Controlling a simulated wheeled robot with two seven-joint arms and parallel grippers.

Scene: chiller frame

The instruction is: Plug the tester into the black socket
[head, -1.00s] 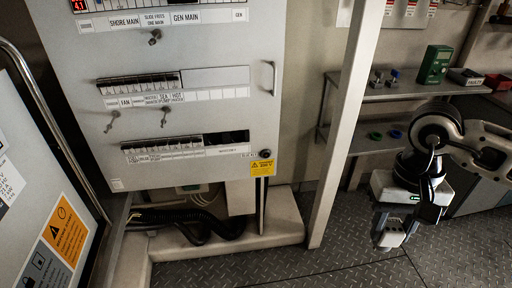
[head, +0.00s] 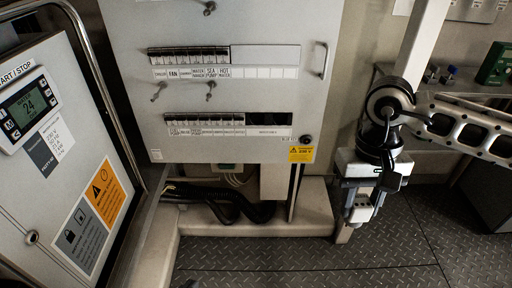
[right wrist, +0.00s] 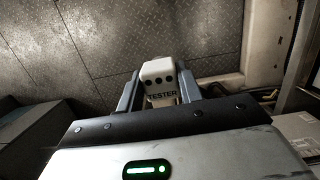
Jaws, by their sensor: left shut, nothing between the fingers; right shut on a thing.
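The tester (right wrist: 158,72) is a small white block with dark dots and the word TESTER, between the fingers of my right gripper (right wrist: 158,88) in the right wrist view. In the head view my right gripper (head: 358,205) is shut on the tester (head: 361,211), which hangs low, in front of the pale post. A round black socket (head: 305,139) sits at the lower right corner of the grey cabinet front, just above a yellow warning label. The tester is apart from it, to the right and lower. My left gripper is not in view.
The grey cabinet (head: 225,90) has breaker rows and toggles. A panel with a display (head: 30,105) and a bent metal rail stand at left. Black hoses (head: 225,205) lie below the cabinet. The pale post (head: 420,45) rises behind my right arm. The patterned floor (head: 300,262) is clear.

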